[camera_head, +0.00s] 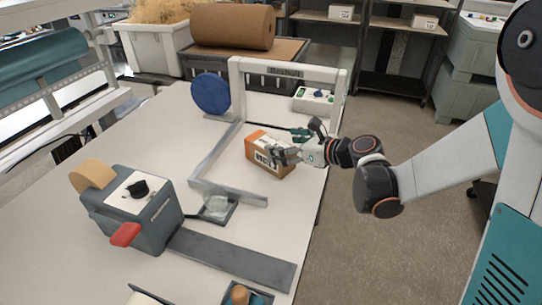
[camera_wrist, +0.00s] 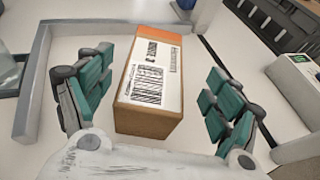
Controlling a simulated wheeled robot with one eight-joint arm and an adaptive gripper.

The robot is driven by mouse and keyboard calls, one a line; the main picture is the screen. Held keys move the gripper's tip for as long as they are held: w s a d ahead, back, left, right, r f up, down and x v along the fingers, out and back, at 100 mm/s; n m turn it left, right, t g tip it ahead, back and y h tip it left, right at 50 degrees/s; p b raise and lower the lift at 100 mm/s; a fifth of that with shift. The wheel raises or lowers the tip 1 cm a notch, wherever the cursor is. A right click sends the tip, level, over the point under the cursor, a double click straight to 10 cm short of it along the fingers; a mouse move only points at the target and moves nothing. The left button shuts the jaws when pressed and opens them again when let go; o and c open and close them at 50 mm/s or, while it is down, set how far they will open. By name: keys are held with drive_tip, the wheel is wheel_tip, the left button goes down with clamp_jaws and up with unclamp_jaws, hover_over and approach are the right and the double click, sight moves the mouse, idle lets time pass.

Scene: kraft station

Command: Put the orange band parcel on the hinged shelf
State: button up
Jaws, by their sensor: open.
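The orange band parcel (camera_head: 262,143) is a brown box with an orange band and a white barcode label. It lies on the white table, inside the corner of the grey rails. My gripper (camera_head: 284,147) is at the parcel's right side. In the wrist view, my gripper (camera_wrist: 157,90) is open, with green-padded fingers on either side of the parcel (camera_wrist: 150,85) and gaps visible at both sides. I cannot tell for sure which part is the hinged shelf.
Grey rails (camera_head: 228,195) stand left and in front of the parcel. A white arch frame (camera_head: 290,68) and a blue disc (camera_head: 210,94) are behind. A tape dispenser (camera_head: 135,210) stands at left front. A control box (camera_head: 314,100) sits behind.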

sight(272, 144)
drive_tip(key=shift+b+x, duration=0.5)
drive_tip(key=shift+x, duration=2.4)
drive_tip(key=shift+s+a, duration=0.1)
drive_tip(key=shift+s, duration=0.2)
drive_tip(key=c, duration=1.2)
